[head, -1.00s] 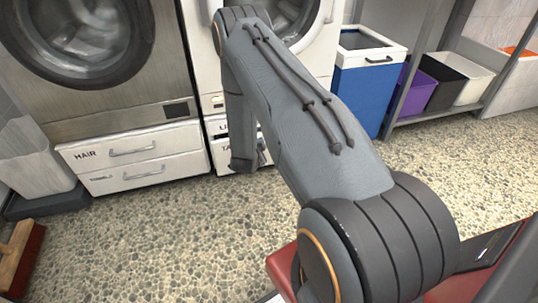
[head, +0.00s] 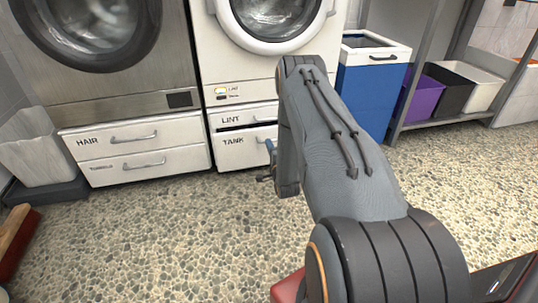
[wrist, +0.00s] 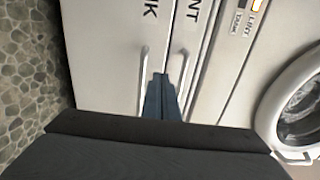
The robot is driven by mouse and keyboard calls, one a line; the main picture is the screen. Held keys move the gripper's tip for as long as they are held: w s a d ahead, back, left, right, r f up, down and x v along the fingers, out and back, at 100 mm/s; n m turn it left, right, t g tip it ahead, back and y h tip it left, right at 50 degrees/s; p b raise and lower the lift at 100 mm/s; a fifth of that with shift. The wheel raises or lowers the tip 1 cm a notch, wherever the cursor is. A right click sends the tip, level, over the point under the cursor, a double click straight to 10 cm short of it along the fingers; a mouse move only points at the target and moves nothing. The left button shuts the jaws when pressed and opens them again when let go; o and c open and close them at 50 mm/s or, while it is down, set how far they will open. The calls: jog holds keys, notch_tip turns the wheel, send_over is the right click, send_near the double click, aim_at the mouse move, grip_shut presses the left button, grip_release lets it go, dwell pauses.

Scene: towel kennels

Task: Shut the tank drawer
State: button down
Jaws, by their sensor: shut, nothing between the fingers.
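The tank drawer (head: 238,157) is the lower white drawer, labelled TANK, under the white front-loading machine. A dark gap along its top edge shows it standing slightly out. In the wrist view its front (wrist: 105,60) and pale bar handle (wrist: 143,80) are at left of the fingers. The lint drawer (head: 232,118) sits just above it and looks closed. My gripper (wrist: 160,78) is shut and empty, its blue fingertips in front of the drawer fronts, between the two handles. Whether they touch is unclear. In the head view my arm hides the right part of the tank drawer.
A grey machine at left stands above a hair drawer (head: 118,138) and another closed drawer. A blue bin (head: 368,88) stands right of the white machine, beside a shelf with purple, black and white bins.

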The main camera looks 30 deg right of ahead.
aim_at(263, 131)
jog(key=b+x, duration=0.3)
jog(key=x, duration=0.4)
jog(key=shift+w+b, duration=0.3)
jog(key=shift+w, duration=0.1)
